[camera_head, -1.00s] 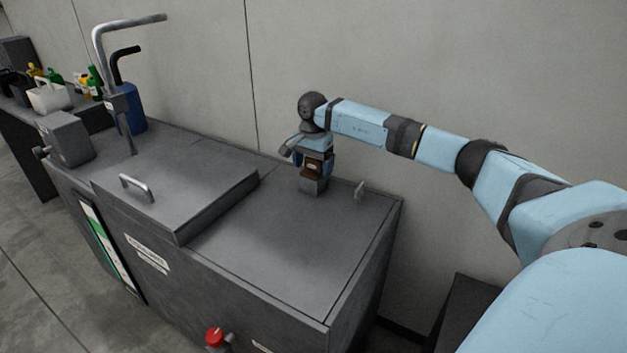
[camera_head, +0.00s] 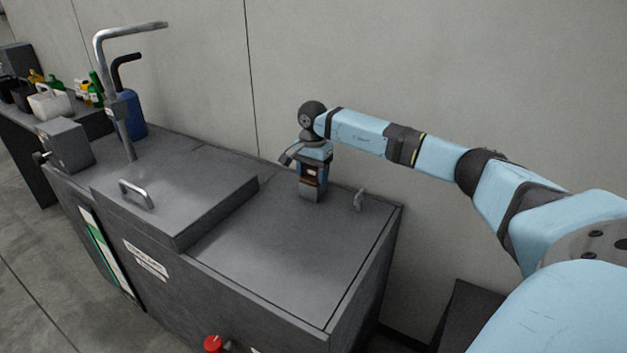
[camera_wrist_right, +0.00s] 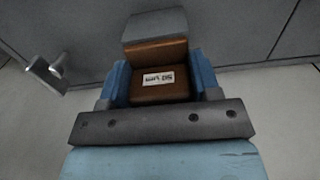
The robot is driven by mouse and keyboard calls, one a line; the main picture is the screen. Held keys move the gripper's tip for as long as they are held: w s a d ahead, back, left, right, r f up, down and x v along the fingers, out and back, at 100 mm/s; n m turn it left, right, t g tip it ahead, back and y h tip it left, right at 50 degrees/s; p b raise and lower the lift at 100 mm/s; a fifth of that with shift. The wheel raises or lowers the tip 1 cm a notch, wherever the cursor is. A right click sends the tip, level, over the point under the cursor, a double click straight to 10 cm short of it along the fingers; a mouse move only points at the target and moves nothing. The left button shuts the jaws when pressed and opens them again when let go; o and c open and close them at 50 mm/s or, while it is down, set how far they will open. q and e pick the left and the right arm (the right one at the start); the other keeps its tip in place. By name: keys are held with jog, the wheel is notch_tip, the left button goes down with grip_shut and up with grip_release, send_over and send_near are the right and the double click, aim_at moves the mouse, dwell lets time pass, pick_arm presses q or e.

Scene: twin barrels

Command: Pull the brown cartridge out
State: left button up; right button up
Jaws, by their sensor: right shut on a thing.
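The brown cartridge (camera_wrist_right: 160,84) shows in the right wrist view with a white label on it, below a grey block-shaped holder (camera_wrist_right: 155,27). My right gripper (camera_wrist_right: 160,88) has its blue fingers on both sides of the cartridge and is shut on it. In the head view, the cartridge (camera_head: 311,173) is a small brown patch between my right gripper (camera_head: 312,170) and the grey holder (camera_head: 311,191) on the cabinet top. The cartridge's far end is hidden, so I cannot tell how deep it sits. My left gripper is not in view.
The grey cabinet (camera_head: 285,250) has a raised lid with a handle (camera_head: 137,193) to the left. A small metal latch (camera_head: 360,199) stands right of the holder. A blue container (camera_head: 130,112) and bent pipe (camera_head: 104,60) stand at the back left. The wall is close behind.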

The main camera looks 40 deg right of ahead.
jog(key=shift+r+p, duration=0.5)
jog(key=shift+r, duration=0.1)
dwell(0.4)
